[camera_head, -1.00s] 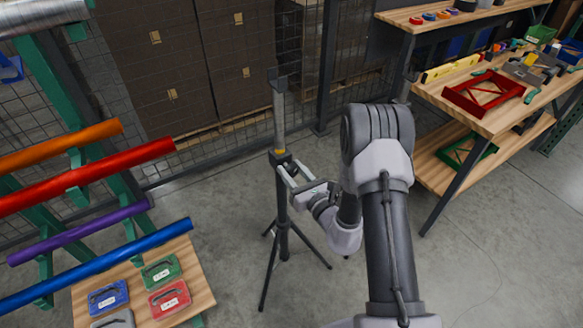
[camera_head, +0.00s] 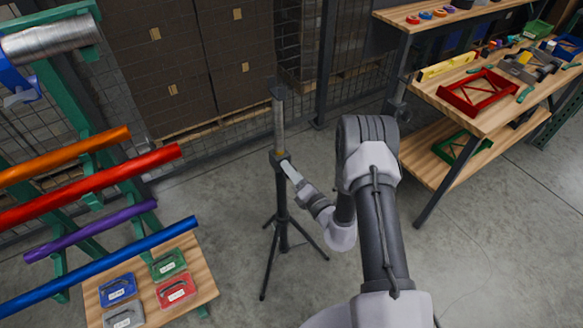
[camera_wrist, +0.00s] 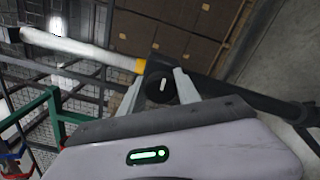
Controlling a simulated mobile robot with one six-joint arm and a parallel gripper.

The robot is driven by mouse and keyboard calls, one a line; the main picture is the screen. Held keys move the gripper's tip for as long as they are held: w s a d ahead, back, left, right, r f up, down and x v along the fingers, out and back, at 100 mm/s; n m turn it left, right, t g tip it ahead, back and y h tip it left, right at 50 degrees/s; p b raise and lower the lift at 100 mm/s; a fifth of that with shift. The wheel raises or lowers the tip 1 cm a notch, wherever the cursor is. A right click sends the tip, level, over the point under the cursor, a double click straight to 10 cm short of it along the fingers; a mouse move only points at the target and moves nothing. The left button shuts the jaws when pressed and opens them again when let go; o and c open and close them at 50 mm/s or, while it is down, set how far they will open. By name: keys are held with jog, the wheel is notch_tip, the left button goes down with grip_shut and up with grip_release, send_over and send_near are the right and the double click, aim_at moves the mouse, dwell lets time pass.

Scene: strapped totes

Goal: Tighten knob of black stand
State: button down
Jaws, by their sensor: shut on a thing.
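The black stand (camera_head: 281,190) is an upright tripod on the floor, with a grey inner pole (camera_head: 279,125) and a black top. In the wrist view the stand lies slantwise, with its pale pole (camera_wrist: 85,49) and a yellow band (camera_wrist: 128,64) beside the black collar. The knob (camera_wrist: 164,85) is round and black with a white mark, and sits at the collar. My gripper (camera_head: 287,166) is at the collar in the head view. In the wrist view its fingers (camera_wrist: 160,90) are on either side of the knob, shut on it. The exact contact is partly hidden.
A wooden workbench (camera_head: 455,120) with a red frame (camera_head: 478,93) stands at the right. A rack with coloured tubes (camera_head: 90,186) and a low table with small cases (camera_head: 176,290) are at the left. Stacked boxes (camera_head: 190,75) stand behind wire mesh. Floor around the tripod is clear.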

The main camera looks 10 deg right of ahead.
jog(key=m+p, duration=0.1)
jog(key=m, duration=0.3)
jog(key=shift+m+p, duration=0.3)
jog(key=m+p, duration=0.1)
jog(key=m, duration=0.3)
jog(key=shift+f, duration=0.15)
jog(key=m, duration=0.5)
jog(key=shift+f+p, duration=0.1)
jog(key=shift+p, duration=0.2)
jog(key=shift+a+f+m, duration=0.1)
jog(key=shift+m, duration=1.7)
jog(key=c, duration=0.9)
grip_release()
jog(key=shift+o, duration=0.2)
